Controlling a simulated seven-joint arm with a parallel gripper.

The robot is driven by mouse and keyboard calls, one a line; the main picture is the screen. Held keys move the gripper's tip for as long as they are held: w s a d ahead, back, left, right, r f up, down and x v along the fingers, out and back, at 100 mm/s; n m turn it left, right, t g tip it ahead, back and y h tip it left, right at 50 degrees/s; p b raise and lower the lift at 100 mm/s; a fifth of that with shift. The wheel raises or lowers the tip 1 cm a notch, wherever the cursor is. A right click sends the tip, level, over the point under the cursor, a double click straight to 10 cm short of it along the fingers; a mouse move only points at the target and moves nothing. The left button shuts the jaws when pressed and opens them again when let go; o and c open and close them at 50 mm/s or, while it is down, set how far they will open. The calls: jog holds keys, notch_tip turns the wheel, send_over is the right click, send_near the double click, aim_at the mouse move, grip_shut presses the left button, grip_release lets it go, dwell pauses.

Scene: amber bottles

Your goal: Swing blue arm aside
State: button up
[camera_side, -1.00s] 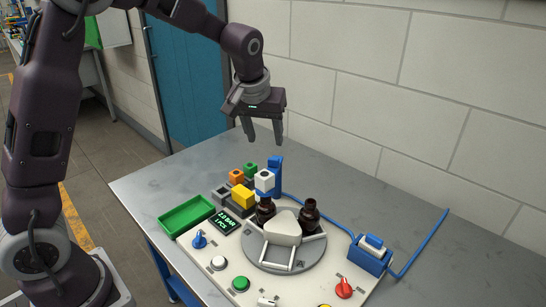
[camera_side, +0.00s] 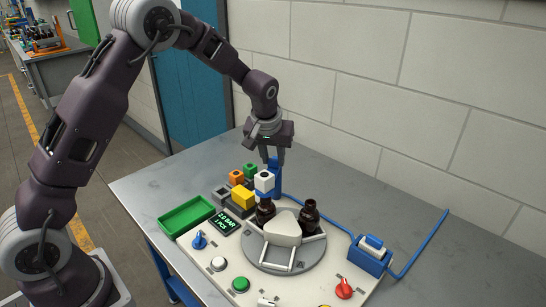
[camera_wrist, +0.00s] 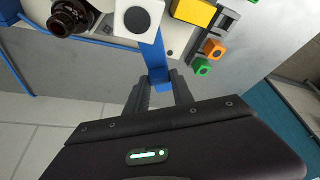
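The blue arm (camera_side: 276,180) is an upright blue post with a short piece reaching out to a white block (camera_side: 264,181) above one amber bottle (camera_side: 265,211). In the wrist view the blue arm (camera_wrist: 152,55) runs from the white block (camera_wrist: 138,18) back toward my fingers. My gripper (camera_side: 273,160) points down at the top of the blue post. Its two fingers (camera_wrist: 160,82) are apart, one on each side of the post in the wrist view. Nothing is clearly clamped. Whether the fingers touch the post I cannot tell.
A second amber bottle (camera_side: 308,215) stands on the grey turntable (camera_side: 262,261). Yellow (camera_side: 243,197), orange (camera_side: 237,177) and green (camera_side: 250,170) blocks sit left of the post. A green tray (camera_side: 187,214) is farther left. A blue hose runs right to a blue box (camera_side: 370,257).

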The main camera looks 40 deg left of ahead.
grip_shut()
dwell(1.1)
